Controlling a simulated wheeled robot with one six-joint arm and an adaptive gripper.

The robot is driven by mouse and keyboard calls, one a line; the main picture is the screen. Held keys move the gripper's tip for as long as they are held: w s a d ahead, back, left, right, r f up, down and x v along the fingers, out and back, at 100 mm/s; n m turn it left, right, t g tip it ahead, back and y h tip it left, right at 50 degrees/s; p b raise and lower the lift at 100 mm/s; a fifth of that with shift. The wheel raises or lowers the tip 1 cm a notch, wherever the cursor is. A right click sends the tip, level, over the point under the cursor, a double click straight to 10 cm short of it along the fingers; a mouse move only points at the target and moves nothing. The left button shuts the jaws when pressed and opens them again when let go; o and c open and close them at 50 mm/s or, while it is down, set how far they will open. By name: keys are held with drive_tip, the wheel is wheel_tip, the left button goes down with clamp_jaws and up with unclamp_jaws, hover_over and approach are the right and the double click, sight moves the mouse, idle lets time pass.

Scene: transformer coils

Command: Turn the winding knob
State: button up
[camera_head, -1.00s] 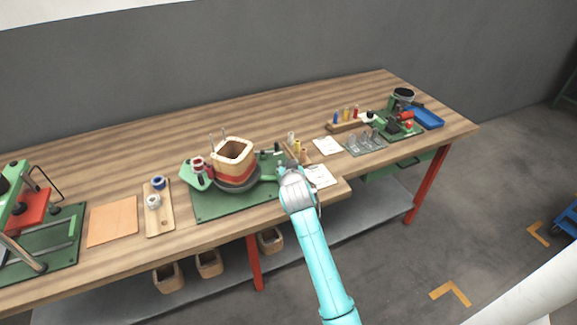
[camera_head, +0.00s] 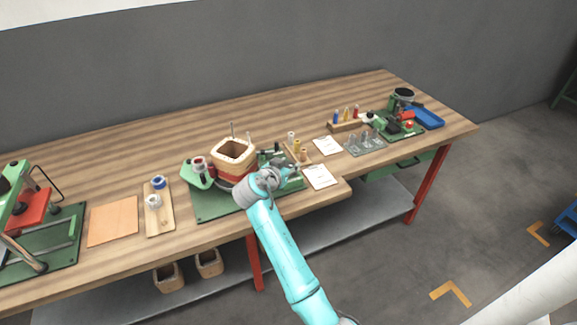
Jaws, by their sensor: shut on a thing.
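The coil winder stands on a green base plate (camera_head: 209,206) near the front of the bench. A tan square coil former (camera_head: 233,152) with a dark red band sits on it, with thin upright rods behind. A green bracket with a red-and-white spool (camera_head: 198,165) is at its left. My gripper (camera_head: 289,169) is at the winder's right front, its wrist bent over the plate and its fingers pointing right. It is shut on the winding knob, which my gripper and wrist mostly hide. Finger details are too small to make out.
A wooden holder with small spools (camera_head: 297,152) and white cards (camera_head: 320,176) lie just right of my gripper. A wooden board with two spools (camera_head: 158,222) is at left. Further right are a grey peg plate (camera_head: 366,147) and a blue tray (camera_head: 427,118). Baskets sit below.

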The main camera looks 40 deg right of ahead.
idle(0.3)
drive_tip(key=o, duration=1.1)
drive_tip(key=shift+o, duration=0.2)
drive_tip(key=v, duration=1.2)
drive_tip(key=shift+w, duration=0.1)
